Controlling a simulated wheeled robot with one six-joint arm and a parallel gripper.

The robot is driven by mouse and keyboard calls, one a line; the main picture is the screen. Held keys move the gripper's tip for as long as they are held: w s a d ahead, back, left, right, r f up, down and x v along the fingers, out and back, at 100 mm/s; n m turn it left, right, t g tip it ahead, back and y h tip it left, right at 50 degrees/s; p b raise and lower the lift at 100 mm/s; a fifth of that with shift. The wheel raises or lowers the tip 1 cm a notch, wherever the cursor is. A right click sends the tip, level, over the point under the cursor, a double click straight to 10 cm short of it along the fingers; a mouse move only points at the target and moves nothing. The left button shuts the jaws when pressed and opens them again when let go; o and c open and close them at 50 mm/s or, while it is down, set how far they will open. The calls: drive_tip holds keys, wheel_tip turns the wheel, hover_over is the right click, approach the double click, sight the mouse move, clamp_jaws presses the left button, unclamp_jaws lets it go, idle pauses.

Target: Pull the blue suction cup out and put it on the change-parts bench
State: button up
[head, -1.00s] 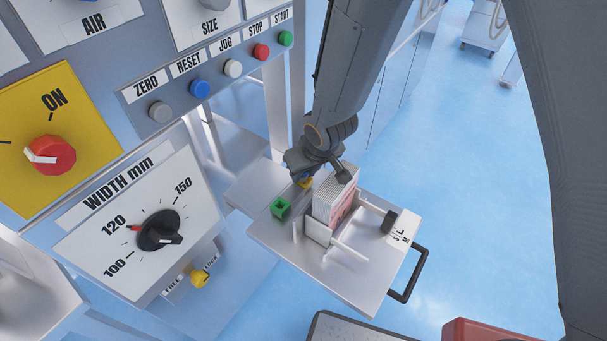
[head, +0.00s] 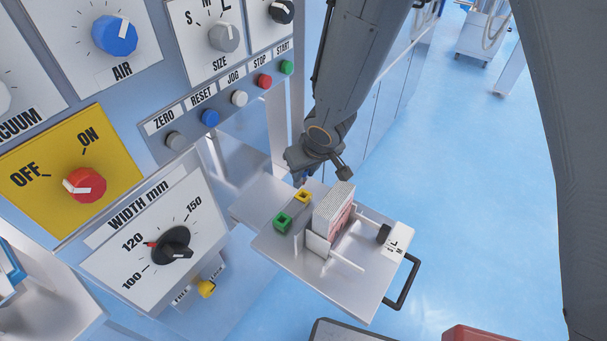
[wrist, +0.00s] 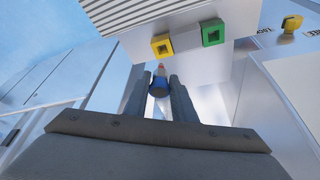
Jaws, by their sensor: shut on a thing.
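The blue suction cup (wrist: 159,82) sits between the two dark fingers of my gripper (wrist: 160,95) in the wrist view. The change-parts bench cannot be made out.
A stack of pouches (head: 330,213) stands on the metal tray (head: 290,252), right by my gripper. The tray has a black handle (head: 402,284). The control panel (head: 130,215) with knobs and buttons fills the left. Blue floor on the right is open.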

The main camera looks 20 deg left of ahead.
drive_tip(key=shift+r+p, duration=2.1)
drive_tip(key=shift+p, duration=0.1)
drive_tip(key=shift+r+p, duration=0.25)
drive_tip(key=shift+p, duration=0.1)
drive_tip(key=shift+r+p, duration=0.5)
drive_tip(key=shift+p, duration=0.25)
drive_tip(key=shift+r+p, duration=0.55)
drive_tip(key=shift+r, duration=0.7)
